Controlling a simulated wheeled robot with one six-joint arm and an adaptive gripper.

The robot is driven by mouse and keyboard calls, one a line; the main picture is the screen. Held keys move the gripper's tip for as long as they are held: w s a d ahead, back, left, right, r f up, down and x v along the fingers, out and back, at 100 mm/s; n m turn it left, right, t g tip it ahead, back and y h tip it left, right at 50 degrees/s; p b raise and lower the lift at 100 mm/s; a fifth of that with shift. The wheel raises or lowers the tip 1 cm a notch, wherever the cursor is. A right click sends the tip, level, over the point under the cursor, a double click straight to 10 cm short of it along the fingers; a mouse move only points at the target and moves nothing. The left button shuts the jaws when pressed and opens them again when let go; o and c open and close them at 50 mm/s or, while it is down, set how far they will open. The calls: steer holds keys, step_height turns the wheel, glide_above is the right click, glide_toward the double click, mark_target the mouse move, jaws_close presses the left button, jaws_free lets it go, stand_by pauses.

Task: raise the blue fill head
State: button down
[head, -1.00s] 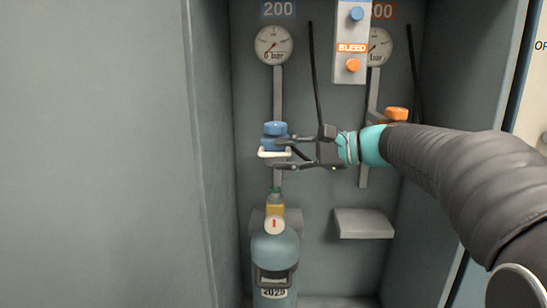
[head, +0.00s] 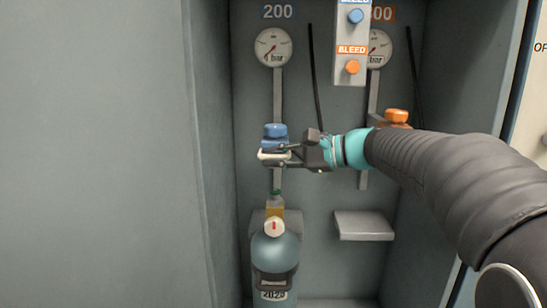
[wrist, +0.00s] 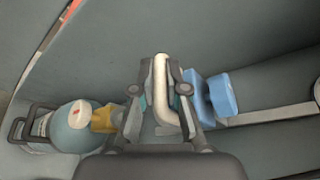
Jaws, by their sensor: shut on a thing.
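The blue fill head (head: 275,132) sits on the left grey rail, below the 200 gauge, with a pale handle bar (head: 268,155) at its lower front. My gripper (head: 282,156) reaches in from the right and is shut on this handle. In the wrist view the pale handle (wrist: 161,90) runs between my two fingers, and the blue fill head (wrist: 205,95) is just right of them. The cylinder (head: 274,252) with its yellow-and-green valve (head: 275,205) stands below, apart from the fill head by a short gap.
An orange fill head (head: 396,117) is on the right rail, partly behind my arm. An empty grey shelf (head: 363,225) is below it. A bleed panel (head: 351,45) with blue and orange knobs hangs above. Cabinet walls close in both sides.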

steer(key=shift+r+p, duration=1.5)
steer(key=shift+r, duration=0.85)
steer(key=c, duration=1.2)
jaws_free()
steer(key=shift+r, duration=0.1)
steer(key=shift+d, duration=0.1)
steer(key=shift+s+d, duration=0.1)
steer(key=shift+d, duration=0.2)
steer(key=v, duration=1.1)
